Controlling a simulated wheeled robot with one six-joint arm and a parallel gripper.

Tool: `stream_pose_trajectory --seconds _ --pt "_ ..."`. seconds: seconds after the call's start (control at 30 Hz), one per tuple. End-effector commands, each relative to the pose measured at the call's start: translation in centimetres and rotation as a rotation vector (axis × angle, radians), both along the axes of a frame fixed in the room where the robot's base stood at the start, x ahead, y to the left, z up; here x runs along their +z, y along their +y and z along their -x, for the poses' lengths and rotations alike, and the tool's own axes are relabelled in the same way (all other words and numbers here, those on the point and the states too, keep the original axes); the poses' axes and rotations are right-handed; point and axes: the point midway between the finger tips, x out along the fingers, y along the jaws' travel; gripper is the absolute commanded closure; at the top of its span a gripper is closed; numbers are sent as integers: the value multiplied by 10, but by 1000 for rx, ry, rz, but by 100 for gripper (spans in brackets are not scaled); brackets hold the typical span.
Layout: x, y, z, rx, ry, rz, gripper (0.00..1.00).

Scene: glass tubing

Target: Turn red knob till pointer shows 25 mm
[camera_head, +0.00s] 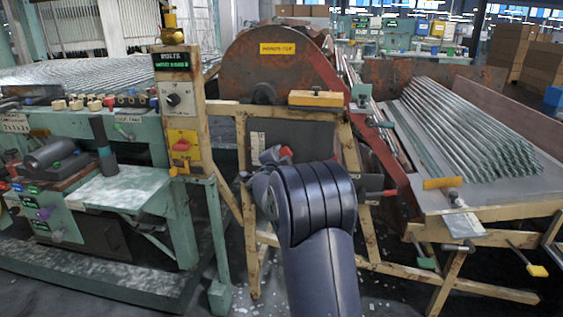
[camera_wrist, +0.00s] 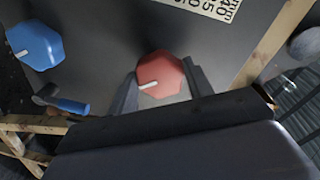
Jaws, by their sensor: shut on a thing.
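The red knob (camera_wrist: 163,72) is faceted and sits on a dark grey panel in the wrist view. A short white mark on it points to the lower left in that view. My gripper (camera_wrist: 160,80) has one finger on each side of the knob and is shut on it. In the head view the scale plate (camera_head: 257,143) is small and unreadable, and my arm hides most of the area around the knob.
A blue faceted knob (camera_wrist: 36,45) is left of the red knob, with a blue-handled part (camera_wrist: 66,103) below it. A yellow wooden frame (camera_head: 240,160) surrounds the panel. A yellow box with a red button (camera_head: 181,145) is on the post to the left.

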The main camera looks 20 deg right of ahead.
Motion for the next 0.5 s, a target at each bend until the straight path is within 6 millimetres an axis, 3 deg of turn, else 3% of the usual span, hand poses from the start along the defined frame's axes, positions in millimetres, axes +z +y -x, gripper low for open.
stream_pose_trajectory --seconds 0.5 --pt "0 -1 0 -1 -88 -132 75"
